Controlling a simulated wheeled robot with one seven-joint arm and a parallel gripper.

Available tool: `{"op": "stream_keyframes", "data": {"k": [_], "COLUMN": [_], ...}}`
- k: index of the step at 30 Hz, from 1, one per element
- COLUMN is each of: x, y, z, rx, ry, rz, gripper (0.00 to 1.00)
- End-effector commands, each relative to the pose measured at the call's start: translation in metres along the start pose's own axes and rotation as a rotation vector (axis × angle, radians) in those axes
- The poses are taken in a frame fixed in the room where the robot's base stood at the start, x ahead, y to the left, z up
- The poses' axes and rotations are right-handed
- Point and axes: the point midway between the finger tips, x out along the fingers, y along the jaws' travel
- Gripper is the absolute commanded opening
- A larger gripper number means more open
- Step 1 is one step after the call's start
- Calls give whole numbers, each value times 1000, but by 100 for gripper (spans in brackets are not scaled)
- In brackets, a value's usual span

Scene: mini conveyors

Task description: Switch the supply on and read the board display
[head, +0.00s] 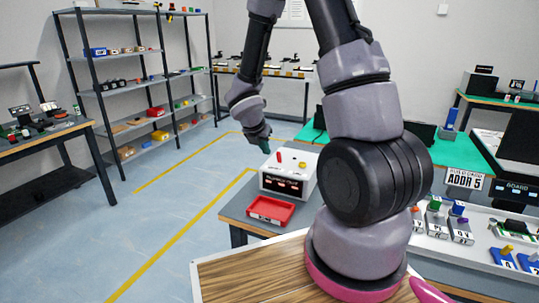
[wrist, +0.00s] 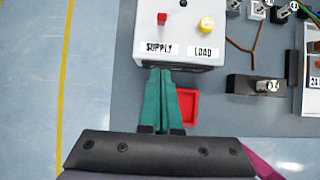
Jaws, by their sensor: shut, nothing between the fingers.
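The supply box (head: 288,184) is a white box on a grey table, with a dark lettered panel on its front, too small to read. In the wrist view its top (wrist: 180,60) carries a red switch (wrist: 162,19) above the label SUPPLY and a yellow knob (wrist: 206,25) above the label LOAD. My gripper (wrist: 161,72) is shut and empty, its green fingertips at the box's near edge, below the SUPPLY label. A sign reading BOARD (head: 516,189) stands at right; no readable display shows there.
A red tray (wrist: 195,108) lies beside my fingers. A black block (wrist: 240,86) and brown wire (wrist: 250,50) are to the right. An ADDR 5 sign (head: 463,180) and several coloured switch blocks (head: 436,221) stand at right. Shelves (head: 110,85) are far left; the floor between is clear.

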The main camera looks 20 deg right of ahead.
Motion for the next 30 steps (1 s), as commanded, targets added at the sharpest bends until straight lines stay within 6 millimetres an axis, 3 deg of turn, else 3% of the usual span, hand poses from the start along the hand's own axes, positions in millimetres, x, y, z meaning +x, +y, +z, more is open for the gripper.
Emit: {"op": "stream_keyframes", "data": {"k": [10, 14, 28, 30], "x": [1, 10, 103, 104], "y": [0, 0, -1, 0], "z": [0, -1, -1, 13], "rx": [-5, -3, -2, 3], "ry": [0, 2, 3, -2], "rz": [1, -2, -3, 1], "gripper": [0, 0, 0, 0]}}
